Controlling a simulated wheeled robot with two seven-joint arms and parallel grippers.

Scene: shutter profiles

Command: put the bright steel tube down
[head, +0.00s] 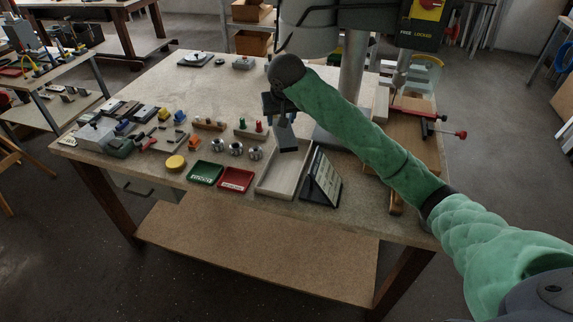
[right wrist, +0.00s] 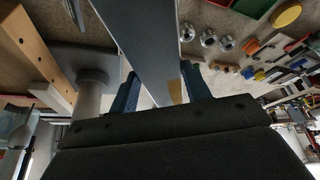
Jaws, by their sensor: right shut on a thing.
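My right gripper (head: 285,118) is above the workbench (head: 120,175), over the back part of a pale open tray (head: 270,182). In the right wrist view its two blue fingers (right wrist: 163,88) stand on either side of a long, smooth grey piece, which I take for the steel tube (right wrist: 145,45). The gripper is shut on it. The piece runs from between the fingers to the top edge of that view. In the head view a dark grey-blue part shows below the gripper; I cannot tell tube from fingers there. My left gripper is not in view.
A dark upright stand (head: 322,178) is right of the pale tray. Left are a red tray (head: 236,180), a green tray (head: 205,173) and steel cylinders (head: 236,148). A machine column (head: 354,70) stands behind. Red-handled bars (head: 425,114) lie right. The back left bench is largely clear.

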